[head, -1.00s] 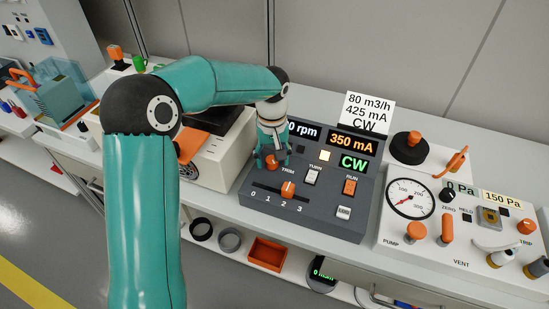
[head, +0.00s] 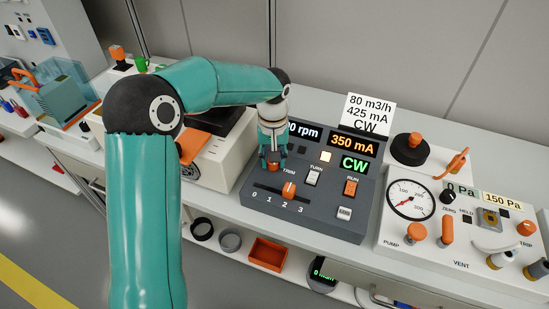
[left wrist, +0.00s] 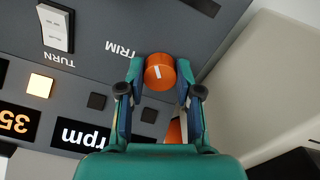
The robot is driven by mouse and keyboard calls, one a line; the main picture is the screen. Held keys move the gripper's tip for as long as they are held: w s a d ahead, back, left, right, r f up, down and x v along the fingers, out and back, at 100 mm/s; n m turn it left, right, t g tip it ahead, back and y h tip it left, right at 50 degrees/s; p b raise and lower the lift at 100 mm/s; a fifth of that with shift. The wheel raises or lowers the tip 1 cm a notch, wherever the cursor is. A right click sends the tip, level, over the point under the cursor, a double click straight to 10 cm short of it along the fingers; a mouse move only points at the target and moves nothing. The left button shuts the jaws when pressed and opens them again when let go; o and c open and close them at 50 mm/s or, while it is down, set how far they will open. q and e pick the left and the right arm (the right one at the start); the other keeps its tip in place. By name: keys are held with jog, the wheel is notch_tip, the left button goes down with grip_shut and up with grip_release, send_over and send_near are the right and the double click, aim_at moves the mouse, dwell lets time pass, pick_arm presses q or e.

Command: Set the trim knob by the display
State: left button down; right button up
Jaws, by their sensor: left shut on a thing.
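The orange trim knob (left wrist: 160,73), with a white mark on top, sits beside the TRIM label on the dark console (head: 310,216). My left gripper (left wrist: 160,72) is shut on it, one finger on each side. In the head view my left gripper (head: 273,160) points down at the console's left part and covers most of the knob. The mA display (head: 352,143) reads 350 mA. The display below it (head: 353,164) reads CW. The rpm display (head: 306,131) is partly hidden by my gripper. A white card (head: 368,114) behind reads 80 m3/h, 425 mA, CW. My right gripper is not in view.
An orange slider (head: 288,190) on a 0 to 3 scale, a TURN switch (head: 313,176) and an orange RUN switch (head: 350,187) are close to the knob. A beige device (head: 218,165) stands left of the console. A white gauge panel (head: 455,230) stands right.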

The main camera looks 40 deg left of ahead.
pick_arm(q)
jog(key=m+p, duration=0.1)
jog(key=m, duration=0.5)
jog(key=m+p, duration=0.1)
jog(key=m, duration=0.4)
jog(key=shift+w+a+m+p, duration=0.1)
jog(key=shift+a+m+p, duration=0.05)
jog(key=shift+m+p, duration=0.25)
dwell(0.3)
jog(key=c, duration=0.8)
grip_release()
notch_tip(320, 180, up, 12)
